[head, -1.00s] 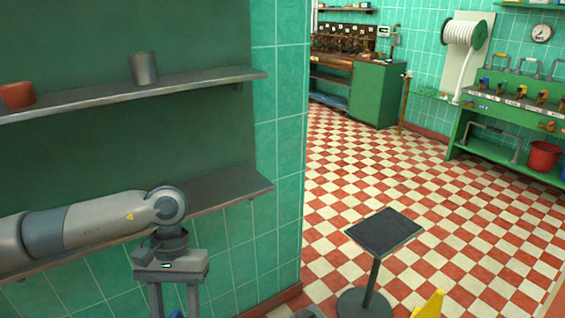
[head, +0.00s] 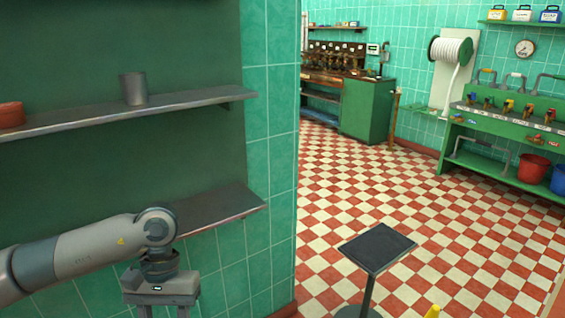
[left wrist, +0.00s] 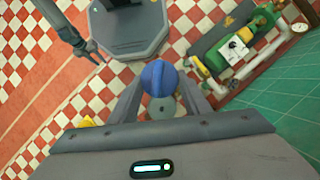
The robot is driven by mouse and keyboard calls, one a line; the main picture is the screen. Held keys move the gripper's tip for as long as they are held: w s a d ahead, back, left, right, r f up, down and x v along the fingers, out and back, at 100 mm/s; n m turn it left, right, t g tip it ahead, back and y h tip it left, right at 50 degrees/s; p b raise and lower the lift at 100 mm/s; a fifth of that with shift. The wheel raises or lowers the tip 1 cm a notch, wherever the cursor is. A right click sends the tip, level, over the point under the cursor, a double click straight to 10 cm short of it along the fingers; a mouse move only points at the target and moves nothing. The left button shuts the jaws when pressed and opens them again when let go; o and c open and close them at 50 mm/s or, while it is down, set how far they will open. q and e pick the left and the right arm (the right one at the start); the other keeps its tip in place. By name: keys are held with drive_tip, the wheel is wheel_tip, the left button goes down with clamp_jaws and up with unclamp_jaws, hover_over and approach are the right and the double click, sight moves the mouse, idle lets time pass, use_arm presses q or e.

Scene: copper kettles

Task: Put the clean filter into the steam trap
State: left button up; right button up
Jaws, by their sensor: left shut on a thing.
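My left gripper is low at the left in the head view, where its fingers run off the bottom edge. In the left wrist view its fingers (left wrist: 160,92) are shut on a blue rounded piece (left wrist: 158,76), which may be the filter. A grey disc (left wrist: 165,108) shows just below the blue piece, and I cannot tell whether it belongs to it. My right gripper (left wrist: 95,52) shows small at the upper left of the wrist view, its fingers seemingly apart and empty. Green and white pipework (left wrist: 240,48), possibly the steam trap, stands at the upper right, apart from my left gripper.
A wall shelf (head: 190,99) with a grey cup (head: 133,88) and a red pot (head: 10,115) is at the left. A lower shelf (head: 215,210) is behind my left arm. A black-topped stand (head: 377,247) is front centre. The checkered floor beyond is open, up to a green bench (head: 500,128).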

use_arm(q)
drive_tip(key=w+x, duration=0.1)
drive_tip(key=x, duration=1.3)
drive_tip(key=shift+w+f, duration=0.25)
drive_tip(key=shift+f, duration=0.2)
drive_tip(key=shift+d, duration=0.15)
